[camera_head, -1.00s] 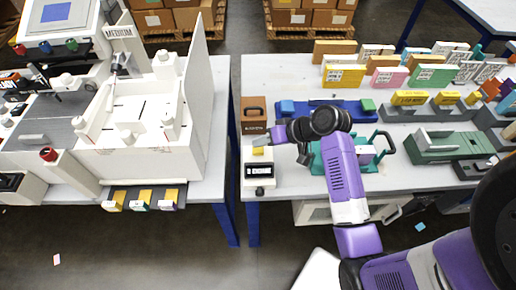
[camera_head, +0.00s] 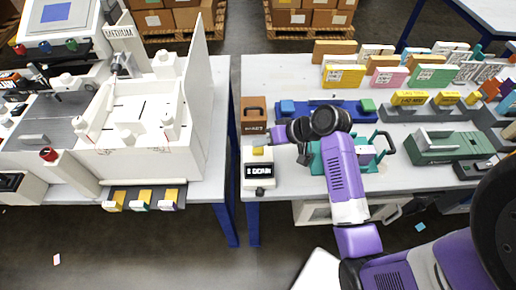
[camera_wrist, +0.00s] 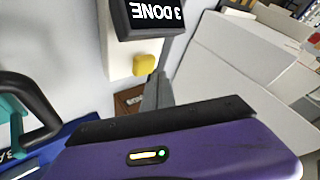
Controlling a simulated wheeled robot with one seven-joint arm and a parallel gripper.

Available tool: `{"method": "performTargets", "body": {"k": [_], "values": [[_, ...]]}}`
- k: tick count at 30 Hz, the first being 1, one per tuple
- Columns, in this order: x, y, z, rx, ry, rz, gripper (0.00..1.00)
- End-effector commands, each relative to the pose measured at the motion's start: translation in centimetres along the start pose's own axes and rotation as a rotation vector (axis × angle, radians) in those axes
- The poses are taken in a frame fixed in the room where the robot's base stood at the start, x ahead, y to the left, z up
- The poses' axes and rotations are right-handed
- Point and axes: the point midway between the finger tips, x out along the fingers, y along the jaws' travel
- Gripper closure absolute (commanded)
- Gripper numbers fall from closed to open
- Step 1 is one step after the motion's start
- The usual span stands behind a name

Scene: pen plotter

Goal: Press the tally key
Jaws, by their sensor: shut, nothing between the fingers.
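The tally unit is a white box (camera_head: 260,184) near the left edge of the right table. Its tally key is a yellow button (camera_head: 258,151) on top, also seen in the wrist view (camera_wrist: 145,64). Its black display (camera_head: 260,171) reads "3 DONE", upside down in the wrist view (camera_wrist: 152,14). My gripper (camera_head: 272,137) is just behind and to the right of the key. In the wrist view the grey fingers (camera_wrist: 155,88) are shut and empty, beside the key with a small gap apparent; exact height above it cannot be told.
A brown box (camera_head: 253,112) stands behind the tally unit. A blue tray (camera_head: 345,107) and a teal piece with a black handle (camera_head: 384,136) lie right of it. Several coloured blocks fill the table's back. A white plotter (camera_head: 140,140) stands on the left table, across a gap.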

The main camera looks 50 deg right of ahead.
Motion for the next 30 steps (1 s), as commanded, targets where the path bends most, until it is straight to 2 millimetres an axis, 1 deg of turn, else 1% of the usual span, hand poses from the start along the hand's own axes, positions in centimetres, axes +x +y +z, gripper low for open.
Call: {"method": "performTargets", "body": {"k": [30], "values": [[0.61,0.45,0.45,0.0,0.0,0.0,1.0]]}}
